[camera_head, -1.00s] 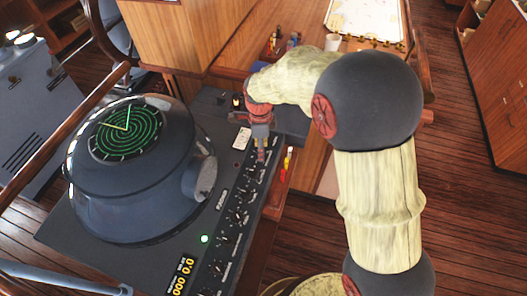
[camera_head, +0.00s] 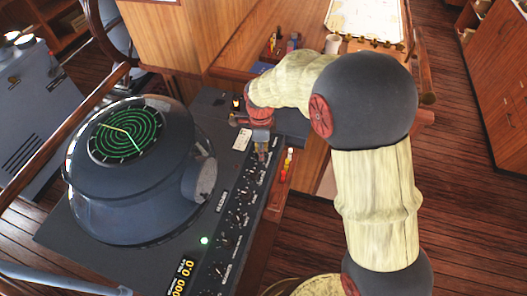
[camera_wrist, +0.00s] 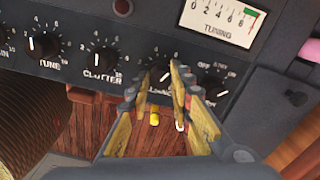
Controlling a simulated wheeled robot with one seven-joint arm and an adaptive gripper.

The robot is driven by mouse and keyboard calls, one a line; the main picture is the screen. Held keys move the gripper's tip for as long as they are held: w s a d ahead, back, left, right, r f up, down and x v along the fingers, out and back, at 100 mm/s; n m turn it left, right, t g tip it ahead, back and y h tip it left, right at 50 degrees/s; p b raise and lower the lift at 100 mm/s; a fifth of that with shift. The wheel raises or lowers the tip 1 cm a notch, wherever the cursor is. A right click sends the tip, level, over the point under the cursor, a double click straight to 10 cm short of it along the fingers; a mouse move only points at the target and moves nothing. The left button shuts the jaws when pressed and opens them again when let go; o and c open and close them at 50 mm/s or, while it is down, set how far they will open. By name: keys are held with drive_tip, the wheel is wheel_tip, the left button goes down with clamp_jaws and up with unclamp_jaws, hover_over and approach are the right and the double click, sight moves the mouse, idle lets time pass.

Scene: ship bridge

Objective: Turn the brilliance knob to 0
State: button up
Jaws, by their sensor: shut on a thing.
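The brilliance knob (camera_wrist: 160,76) is a black dial on the grey radar panel (camera_wrist: 75,22) in the wrist view. Its white mark tilts up and to the right. The lower part of the dial and most of its label are hidden by my fingers. My gripper (camera_wrist: 160,88) has one finger on each side of the knob and is shut on it. In the head view my gripper (camera_head: 262,152) reaches down to the far end of the knob row, and the knob itself is hidden there.
The clutter knob (camera_wrist: 104,59) and tune knob (camera_wrist: 44,44) are left of the held knob. An off-marked knob (camera_wrist: 214,86) stands close on the right, with a tuning meter (camera_wrist: 218,20) above. The domed radar display (camera_head: 140,180) stands left of the row.

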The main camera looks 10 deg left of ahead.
drive_tip(key=shift+s, duration=0.1)
clamp_jaws()
